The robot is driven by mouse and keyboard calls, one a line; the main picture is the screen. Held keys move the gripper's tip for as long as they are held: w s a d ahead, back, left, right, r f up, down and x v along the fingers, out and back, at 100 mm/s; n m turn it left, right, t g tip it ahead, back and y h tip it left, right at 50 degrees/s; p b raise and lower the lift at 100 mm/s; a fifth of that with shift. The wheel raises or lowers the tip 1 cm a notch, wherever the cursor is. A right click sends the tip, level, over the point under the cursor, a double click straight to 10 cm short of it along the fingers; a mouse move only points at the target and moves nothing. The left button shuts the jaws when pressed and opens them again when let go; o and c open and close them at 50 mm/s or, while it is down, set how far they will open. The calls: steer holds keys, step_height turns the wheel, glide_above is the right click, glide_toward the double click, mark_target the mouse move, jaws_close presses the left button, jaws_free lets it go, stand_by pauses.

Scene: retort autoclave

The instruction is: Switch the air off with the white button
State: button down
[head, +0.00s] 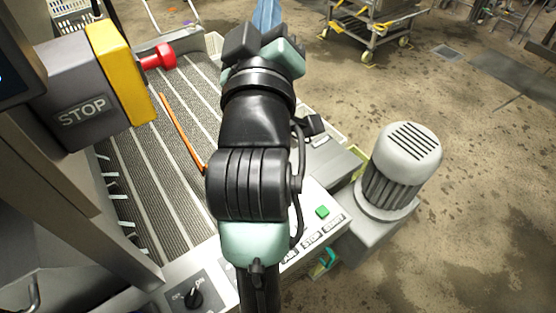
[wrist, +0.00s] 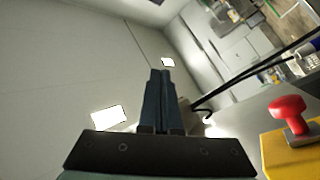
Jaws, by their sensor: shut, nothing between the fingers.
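A white control panel (head: 338,205) lies behind and to the right of my arm in the head view. It carries a green button (head: 322,211) and printed labels; STOP and START can be read, and another label is partly covered. No white button is visible; my arm hides part of the panel. My gripper (head: 266,14) is at the top of the head view, well away from the panel. In the wrist view my gripper (wrist: 160,75) has its fingers together with nothing between them, pointing toward the ceiling and wall.
A grey STOP box with a yellow plate (head: 122,70) and red mushroom button (head: 158,56) stands at left; the red button (wrist: 289,112) also shows in the wrist view. A rotary switch (head: 194,297) is at the bottom. A motor (head: 400,165) stands right of the panel. Floor is open at right.

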step_height(320, 180, down, 24)
steer(key=w+a+n+g+p, duration=0.1)
steer(key=n+g+p, duration=0.4)
steer(key=n+g, duration=0.3)
steer(key=s+f+n+g+h+p, duration=0.1)
steer(key=s+f+n, duration=0.3)
steer(key=f, duration=0.4)
steer(key=s+d+f+n+g+h+p, duration=0.1)
steer(key=s+f+n+g+p, duration=0.1)
steer(key=f, duration=0.7)
steer(key=s+n+g, duration=0.1)
steer(key=s+n, duration=0.1)
steer(key=s, duration=0.1)
steer(key=shift+s+d+n, duration=0.25)
steer(key=shift+d+n, duration=0.05)
step_height(320, 180, down, 8)
steer(key=b, duration=0.8)
steer(key=shift+r, duration=0.15)
steer(key=shift+f, duration=0.4)
steer(key=shift+f+b, duration=0.2)
steer(key=shift+b, duration=0.1)
steer(key=shift+f, duration=0.25)
